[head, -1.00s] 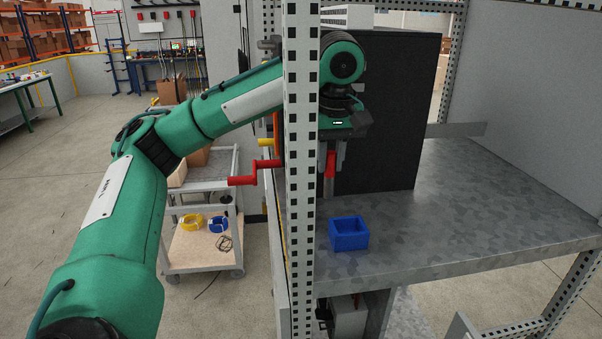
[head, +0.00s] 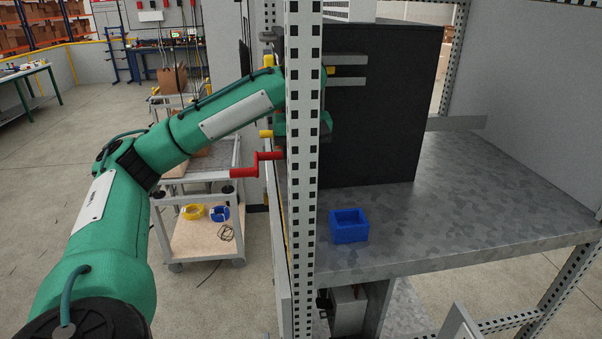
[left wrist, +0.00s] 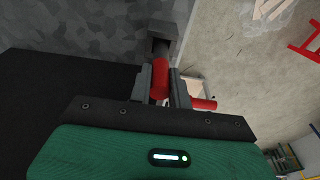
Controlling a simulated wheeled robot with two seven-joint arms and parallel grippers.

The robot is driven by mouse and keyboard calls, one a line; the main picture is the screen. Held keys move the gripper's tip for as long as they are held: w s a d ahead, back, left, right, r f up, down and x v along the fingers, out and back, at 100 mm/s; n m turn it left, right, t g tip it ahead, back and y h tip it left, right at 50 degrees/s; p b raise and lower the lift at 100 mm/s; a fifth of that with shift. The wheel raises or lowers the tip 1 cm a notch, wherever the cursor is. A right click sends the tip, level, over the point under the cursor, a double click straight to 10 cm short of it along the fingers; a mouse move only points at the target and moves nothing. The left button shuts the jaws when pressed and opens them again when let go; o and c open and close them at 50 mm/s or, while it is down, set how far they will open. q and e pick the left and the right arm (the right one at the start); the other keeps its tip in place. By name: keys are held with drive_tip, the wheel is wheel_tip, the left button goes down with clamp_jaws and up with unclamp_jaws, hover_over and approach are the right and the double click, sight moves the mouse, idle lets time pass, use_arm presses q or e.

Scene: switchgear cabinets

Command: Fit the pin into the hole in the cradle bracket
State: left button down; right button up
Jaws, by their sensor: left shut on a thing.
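My left gripper (left wrist: 166,80) shows in the left wrist view, its two grey fingers shut on the red pin (left wrist: 161,77). The far end of the pin is dark and lies at or in front of a dark grey block (left wrist: 164,27), possibly the cradle bracket. I cannot tell whether the pin is inside a hole. In the head view the left arm passes behind the perforated post, which hides the fingers and pin; only a green part of the hand (head: 325,125) shows beside the post. My right gripper is not in view.
The perforated post (head: 302,180) stands in front of the arm. A black cabinet (head: 375,105) with two grey bars (head: 347,83) is behind it. A blue open box (head: 349,228) sits on the grey shelf (head: 450,215). A red crank (head: 257,166) juts out left of the post.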

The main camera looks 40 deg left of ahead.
use_arm(q)
drive_tip(key=shift+f, duration=1.6)
drive_tip(key=shift+f, duration=0.1)
drive_tip(key=c, duration=1.3)
unclamp_jaws()
drive_tip(key=shift+w, duration=0.1)
wheel_tip(320, 180, up, 12)
drive_tip(key=s+d, duration=0.1)
drive_tip(key=shift+d, duration=0.25)
drive_tip(key=shift+s, duration=0.1)
